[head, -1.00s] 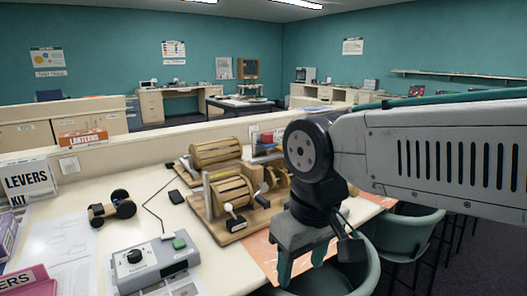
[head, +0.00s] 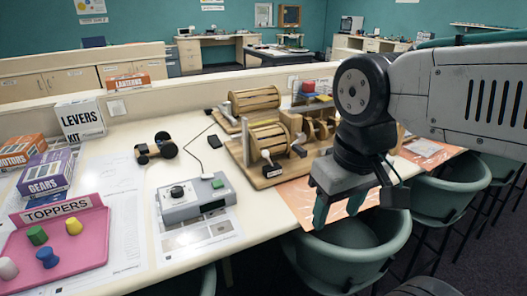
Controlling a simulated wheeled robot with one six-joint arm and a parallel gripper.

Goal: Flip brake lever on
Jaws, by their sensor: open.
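A wooden winch model with slatted drums (head: 268,138) stands on a wooden base on the table. Small levers with dark ends show at its front: one (head: 267,157) beside a small dark label, another (head: 298,149) further right. The label is too small to read, so I cannot tell which is the brake lever or how it is set. My gripper (head: 338,206) is open and empty, pointing down to the right of and nearer than the winch, over the table's front edge and a chair. It touches neither lever. My arm hides part of the winch's right side.
A grey control box (head: 193,200) with a green button lies left of the winch. A pink toppers tray (head: 85,250), kit boxes (head: 80,122) and a small wheeled cart (head: 157,148) are further left. Green chairs (head: 350,250) line the front edge.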

